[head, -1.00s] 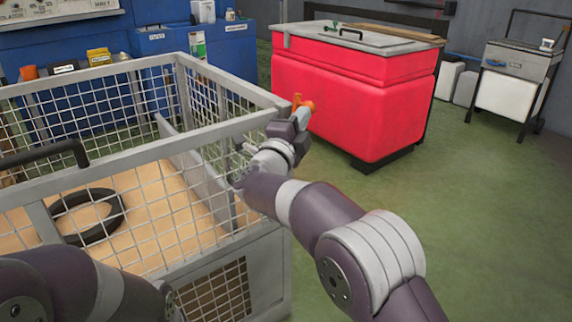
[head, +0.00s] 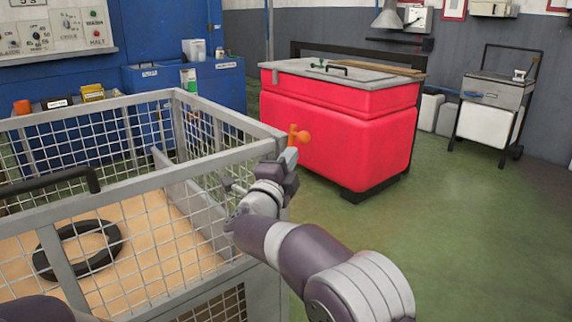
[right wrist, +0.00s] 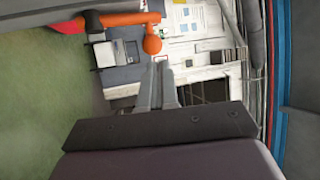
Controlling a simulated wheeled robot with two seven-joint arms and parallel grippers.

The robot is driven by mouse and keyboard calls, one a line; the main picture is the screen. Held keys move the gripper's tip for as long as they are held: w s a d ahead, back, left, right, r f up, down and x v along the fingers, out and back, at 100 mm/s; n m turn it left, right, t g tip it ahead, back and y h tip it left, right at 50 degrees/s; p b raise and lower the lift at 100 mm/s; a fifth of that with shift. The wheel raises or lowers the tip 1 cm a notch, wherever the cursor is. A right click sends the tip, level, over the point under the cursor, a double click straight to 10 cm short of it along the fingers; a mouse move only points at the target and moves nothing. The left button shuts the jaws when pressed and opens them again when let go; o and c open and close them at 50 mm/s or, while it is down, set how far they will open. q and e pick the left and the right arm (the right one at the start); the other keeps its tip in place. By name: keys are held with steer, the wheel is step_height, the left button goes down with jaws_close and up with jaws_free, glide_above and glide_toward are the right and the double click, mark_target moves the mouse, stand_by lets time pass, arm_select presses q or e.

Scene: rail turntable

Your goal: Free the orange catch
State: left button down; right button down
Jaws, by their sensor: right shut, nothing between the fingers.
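The orange catch (head: 300,136) sits at the top corner of the mesh cage (head: 232,122). In the right wrist view the catch (right wrist: 128,19) is an orange bar with a round knob hanging at its right end. My right gripper (head: 291,154) is shut and empty, just below the catch in the head view. In the right wrist view its fingertips (right wrist: 161,66) point at the knob, with a small gap in the picture; I cannot tell if they touch. My left gripper is out of view; only a bit of my left arm shows at the bottom left.
A black ring (head: 78,250) lies on the cage's tan floor, and a black handle (head: 45,180) is on the cage's top rail. A red bin (head: 335,135) stands behind the catch. A wheeled cart (head: 490,108) stands at the back right. The green floor at right is clear.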

steer(key=p+v, duration=0.1)
steer(key=v, duration=0.7)
steer(key=shift+s+a+r+p, duration=0.2)
steer(key=shift+s+p, duration=0.1)
steer(key=shift+p, duration=0.05)
